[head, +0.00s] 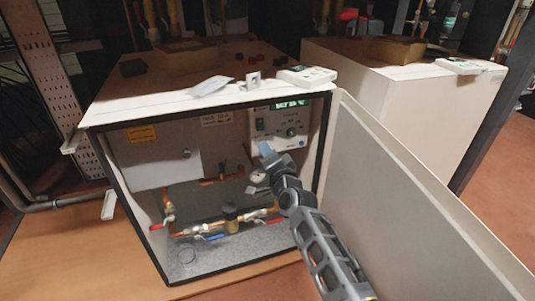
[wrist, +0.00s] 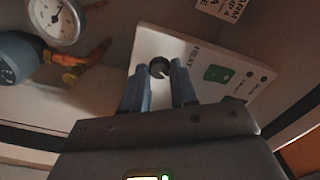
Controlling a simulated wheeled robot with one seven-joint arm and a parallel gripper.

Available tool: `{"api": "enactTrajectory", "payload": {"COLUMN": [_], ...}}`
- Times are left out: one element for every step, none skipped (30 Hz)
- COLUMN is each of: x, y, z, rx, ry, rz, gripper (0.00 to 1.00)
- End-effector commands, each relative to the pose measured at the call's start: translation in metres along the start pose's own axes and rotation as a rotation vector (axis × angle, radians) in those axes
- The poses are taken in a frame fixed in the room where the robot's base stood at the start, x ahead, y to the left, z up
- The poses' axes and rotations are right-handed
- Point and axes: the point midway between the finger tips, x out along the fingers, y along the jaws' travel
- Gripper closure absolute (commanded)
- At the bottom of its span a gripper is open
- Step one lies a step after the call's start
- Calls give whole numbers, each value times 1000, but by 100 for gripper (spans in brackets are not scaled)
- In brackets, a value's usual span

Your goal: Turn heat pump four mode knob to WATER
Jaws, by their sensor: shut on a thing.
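The open heat pump cabinet (head: 98,150) has a white control panel (head: 262,113) with a lit green display on its inner back wall. In the wrist view the panel (wrist: 148,38) is tilted and carries a dark round mode knob (wrist: 159,67), HEAT lettering and a green patch. My gripper (wrist: 160,82) has its two blue fingers on either side of this knob and is shut on it. In the head view my gripper (head: 266,150) is at the panel's lower left part. The knob's pointer and the WATER marking are too small to read.
The open door (head: 400,190) stands close along my arm's right. Below are pipes with red and blue valve handles (head: 205,238). A gauge (wrist: 54,20) is to the left in the wrist view. A second cabinet (head: 450,110) stands at the right.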

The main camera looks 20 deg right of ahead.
Motion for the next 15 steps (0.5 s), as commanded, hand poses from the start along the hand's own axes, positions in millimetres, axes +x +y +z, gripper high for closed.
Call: {"api": "enactTrajectory", "payload": {"x": [0,0,0,0,0,0,0,0,0,0,0,0,0,0,0], "y": [1,1,1,1,1,1,1,1,1,1,1,1,1,1,1], "z": [0,0,0,0,0,0,0,0,0,0,0,0,0,0,0], "rx": [13,19,26,30,33,36,37,39,40,40,40,40,40,40,40], "ry": [-1,-1,-1,0,0,0,0,0,0,0,0,0,0,0,0], "rz": [2,2,2,2,2,2,2,2,2,2,2,2,2,2,2], "gripper": [100,100,100,100,100,100,100,100,100,100,100,100,100,100,100]}}
